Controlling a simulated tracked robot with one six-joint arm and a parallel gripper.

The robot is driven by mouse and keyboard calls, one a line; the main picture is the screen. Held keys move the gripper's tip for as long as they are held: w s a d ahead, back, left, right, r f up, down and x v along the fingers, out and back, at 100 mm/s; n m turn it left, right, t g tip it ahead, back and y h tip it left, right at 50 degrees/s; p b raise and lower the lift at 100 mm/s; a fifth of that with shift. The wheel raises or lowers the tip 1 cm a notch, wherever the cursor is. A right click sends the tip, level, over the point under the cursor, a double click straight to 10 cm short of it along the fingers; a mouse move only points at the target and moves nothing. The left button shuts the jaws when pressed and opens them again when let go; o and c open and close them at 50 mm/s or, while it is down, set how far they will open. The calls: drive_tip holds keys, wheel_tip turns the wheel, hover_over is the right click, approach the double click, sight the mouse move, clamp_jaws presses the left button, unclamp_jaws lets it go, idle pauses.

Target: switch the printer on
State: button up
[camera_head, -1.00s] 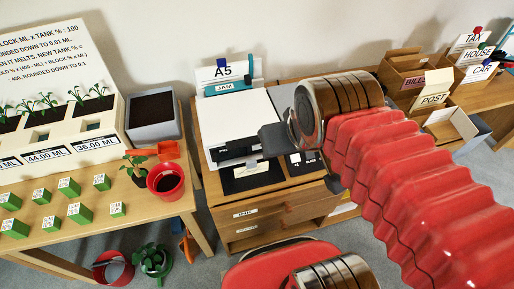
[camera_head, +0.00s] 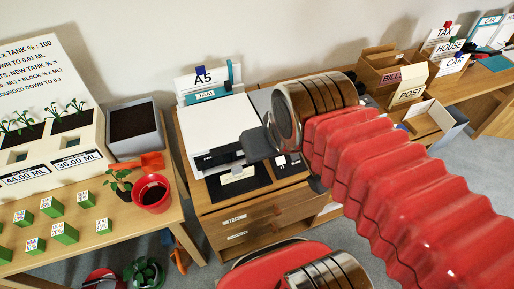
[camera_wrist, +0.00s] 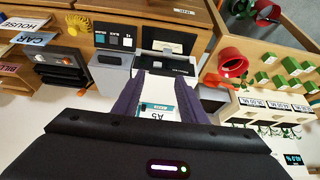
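The white printer (camera_head: 218,123) stands on a wooden cabinet, with a dark slot at its front and an upright A5 sign (camera_head: 202,79) and teal JAM label at its back. My gripper (camera_head: 262,143) is at the printer's right front side in the head view; whether it touches cannot be told. In the wrist view, my gripper's two dark fingers (camera_wrist: 157,88) are spread apart, with the printer (camera_wrist: 160,90) and A5 sign (camera_wrist: 158,112) showing between and beyond them. Nothing is held. I cannot make out a power switch; my arm hides part of the printer's right side.
The left table holds a red pot (camera_head: 151,193), green blocks and a grey planter (camera_head: 134,130). Labelled boxes, including POST (camera_head: 410,92), stand at the right. Grey floor lies between the tables.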

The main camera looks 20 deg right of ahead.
drive_tip(key=shift+c, duration=0.7)
clamp_jaws()
idle(1.1)
